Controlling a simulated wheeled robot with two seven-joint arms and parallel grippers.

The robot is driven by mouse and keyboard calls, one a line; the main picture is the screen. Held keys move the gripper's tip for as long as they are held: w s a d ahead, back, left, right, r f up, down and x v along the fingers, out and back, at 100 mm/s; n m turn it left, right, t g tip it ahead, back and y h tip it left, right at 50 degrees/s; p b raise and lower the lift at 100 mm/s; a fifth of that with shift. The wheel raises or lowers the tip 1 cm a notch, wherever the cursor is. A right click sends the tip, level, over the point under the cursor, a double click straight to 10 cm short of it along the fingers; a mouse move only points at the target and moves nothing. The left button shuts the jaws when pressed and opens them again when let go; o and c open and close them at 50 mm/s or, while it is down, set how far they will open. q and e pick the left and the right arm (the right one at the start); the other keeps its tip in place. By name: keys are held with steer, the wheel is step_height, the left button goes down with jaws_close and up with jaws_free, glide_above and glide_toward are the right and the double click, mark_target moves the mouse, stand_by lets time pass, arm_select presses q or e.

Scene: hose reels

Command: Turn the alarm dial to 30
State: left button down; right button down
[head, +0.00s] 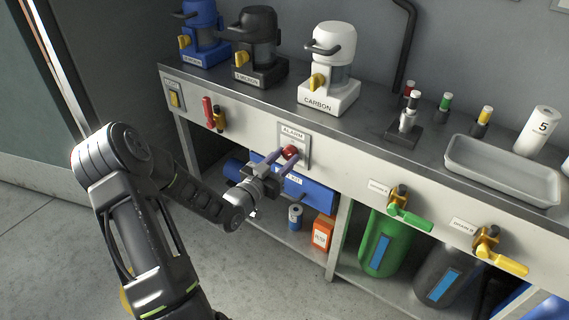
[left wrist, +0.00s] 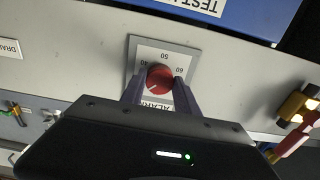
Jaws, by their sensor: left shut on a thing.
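The alarm dial is a red knob (head: 290,152) on a light plate marked ALARM (head: 293,134) on the bench front. In the left wrist view the red dial (left wrist: 159,79) shows upside down, with numbers such as 40, 50 and 60 around it. A pale pointer line shows on its face, but which number it marks is too small to tell. My left gripper (head: 279,158) is shut on the dial, one finger on each side; it also shows in the left wrist view (left wrist: 157,88). My right gripper is not in view.
Blue, black and white CARBON (head: 328,92) housings stand on the bench. Red (head: 208,112) and orange handles sit left of the dial; green (head: 409,217) and yellow (head: 501,262) valve levers sit right. A blue box (head: 312,194) is on the shelf below. A grey tray (head: 500,170) lies on top.

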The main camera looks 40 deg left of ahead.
arm_select(q)
steer(key=shift+m+b, duration=0.95)
steer(key=shift+m, duration=0.35)
steer(key=c, duration=0.9)
jaws_free()
steer(key=s+p, duration=0.1)
steer(key=s, duration=0.7)
steer(key=shift+w, duration=0.1)
